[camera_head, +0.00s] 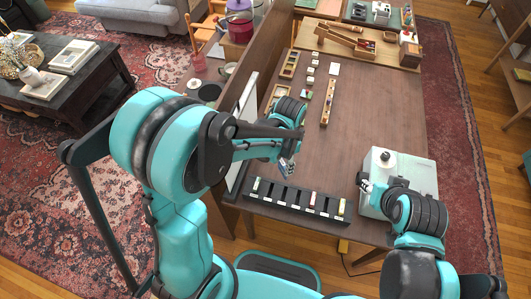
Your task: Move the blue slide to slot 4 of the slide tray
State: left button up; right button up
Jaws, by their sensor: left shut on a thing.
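My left gripper (287,167) is above the table, just beyond the slide tray. It is shut on a small blue and white piece, the blue slide (288,172), largely covered by the fingers. The black slide tray (283,208) lies along the table's near edge. A yellowish slide (256,185) is in its left end, a red-topped slide (313,198) right of the middle, and a red and white slide (342,207) at the right end. Slot numbers cannot be read. My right gripper (365,186) is beside the grey machine; its fingers are too small to judge.
The grey boxy machine (407,170) with a black knob stands right of the tray. A long wooden rack (328,102) and several small boxes lie farther back on the brown table (375,105). A white panel (240,130) stands along the left edge. The table's middle is clear.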

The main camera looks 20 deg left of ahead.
pick_arm(q)
jog(key=s+d+m, duration=0.5)
jog(key=d+m, duration=0.3)
jog(key=shift+w+a+f+b, duration=0.15)
jog(key=shift+f+b, duration=1)
jog(key=shift+f, duration=0.3)
jog(key=shift+w+a+f+b, duration=0.1)
jog(key=shift+w+f+b, duration=0.05)
jog(key=shift+f+b, duration=1.15)
jog(key=shift+f, duration=0.4)
jog(key=shift+f+b, duration=2.2)
jog(key=shift+b, duration=0.05)
jog(key=o, duration=0.9)
notch_tip(320, 180, up, 6)
jog(key=p, duration=0.4)
jog(key=shift+p, duration=0.35)
